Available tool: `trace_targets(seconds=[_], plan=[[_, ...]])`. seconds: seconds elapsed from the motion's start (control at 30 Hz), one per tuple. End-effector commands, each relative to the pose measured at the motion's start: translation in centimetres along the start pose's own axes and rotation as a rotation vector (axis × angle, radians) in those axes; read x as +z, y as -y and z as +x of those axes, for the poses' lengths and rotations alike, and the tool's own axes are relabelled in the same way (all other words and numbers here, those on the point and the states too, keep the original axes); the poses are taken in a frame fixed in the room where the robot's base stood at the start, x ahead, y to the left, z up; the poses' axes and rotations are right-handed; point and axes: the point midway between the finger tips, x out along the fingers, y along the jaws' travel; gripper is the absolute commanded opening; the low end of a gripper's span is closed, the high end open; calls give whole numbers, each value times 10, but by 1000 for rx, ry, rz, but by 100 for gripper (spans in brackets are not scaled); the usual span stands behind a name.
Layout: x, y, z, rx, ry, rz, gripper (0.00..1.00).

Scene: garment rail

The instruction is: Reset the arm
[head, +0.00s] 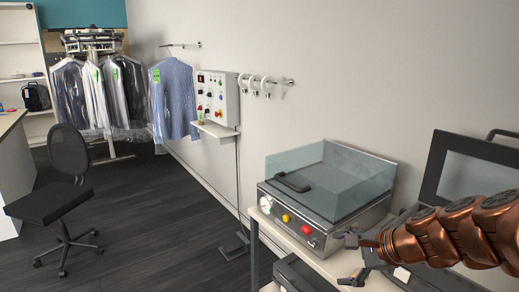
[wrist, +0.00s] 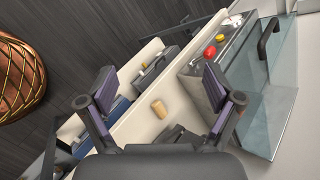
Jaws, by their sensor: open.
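My gripper (head: 352,262) is at the lower right of the head view, at the end of my copper-coloured arm, beside the front right corner of a steel machine with a clear lid. In the wrist view my gripper (wrist: 168,92) has its two dark fingers spread wide apart, with nothing between them. A small tan cylinder (wrist: 159,108) stands on the pale bench top (wrist: 150,128) beyond the fingers, apart from them.
The steel machine (head: 318,228) sits on the bench close to my gripper. A dark-framed machine (head: 470,170) stands to its right. A control box (head: 217,97), a rail of bagged garments (head: 100,85) and an office chair (head: 68,185) are farther off. The dark floor (head: 150,240) is mostly clear.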

Motion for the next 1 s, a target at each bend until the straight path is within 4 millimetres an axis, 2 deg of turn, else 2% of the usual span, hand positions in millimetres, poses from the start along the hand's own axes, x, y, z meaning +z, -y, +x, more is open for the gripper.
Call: trace_targets(seconds=[0.03,0.1,0.2,0.3,0.4,0.5,0.6,0.7,1.0], plan=[[24,-23,4,79,20,-122,91],[48,-58,6,190,41,-294,91],[72,-113,0,361,80,-543,91],[82,-168,-16,536,121,-775,91],[79,-211,-39,698,156,-976,91],[71,-242,-62,829,184,-1127,91],[62,-261,-80,926,206,-1219,91],[56,-269,-90,974,215,-1270,91],[54,-271,-93,991,218,-1284,91]])
